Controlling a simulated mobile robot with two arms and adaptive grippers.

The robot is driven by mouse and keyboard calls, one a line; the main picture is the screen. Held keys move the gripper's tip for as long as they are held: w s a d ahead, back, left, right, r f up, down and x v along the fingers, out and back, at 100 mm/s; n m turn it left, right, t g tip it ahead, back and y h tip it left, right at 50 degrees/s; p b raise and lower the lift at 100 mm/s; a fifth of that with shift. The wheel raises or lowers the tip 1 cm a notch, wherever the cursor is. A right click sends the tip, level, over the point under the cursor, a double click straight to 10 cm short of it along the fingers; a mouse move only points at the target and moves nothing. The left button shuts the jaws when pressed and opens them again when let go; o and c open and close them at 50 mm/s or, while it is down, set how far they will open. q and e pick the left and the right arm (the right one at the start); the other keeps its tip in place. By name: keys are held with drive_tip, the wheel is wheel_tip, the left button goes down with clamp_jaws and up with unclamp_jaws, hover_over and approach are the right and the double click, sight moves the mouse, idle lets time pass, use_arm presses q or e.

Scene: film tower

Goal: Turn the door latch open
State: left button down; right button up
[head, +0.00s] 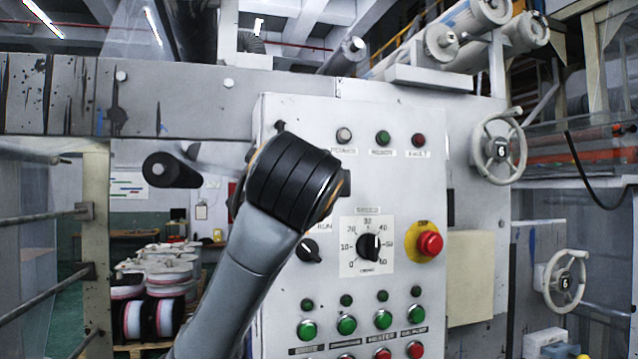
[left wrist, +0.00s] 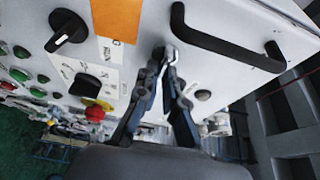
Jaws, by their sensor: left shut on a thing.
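In the left wrist view, my left gripper (left wrist: 168,72) reaches up to the pale grey panel door. Its two dark fingers come together at the tips on a small metal latch (left wrist: 170,50). The latch sits on the panel just left of a black bar handle (left wrist: 228,45). The fingers hide part of the latch, so its exact angle is hard to tell. In the head view, my left arm covers the left part of the control panel (head: 390,180), and the latch and the fingers are hidden behind it. My right gripper is in neither view.
The panel front carries a dial (head: 368,247), a red stop button (head: 429,243) and several green buttons. Handwheels (head: 498,148) stand to the right.

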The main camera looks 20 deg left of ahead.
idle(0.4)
use_arm(q)
drive_tip(key=c, duration=1.5)
unclamp_jaws()
drive_tip(key=shift+o, duration=0.2)
drive_tip(key=v, duration=0.7)
drive_tip(key=shift+s, duration=0.25)
drive_tip(key=shift+f, duration=0.1)
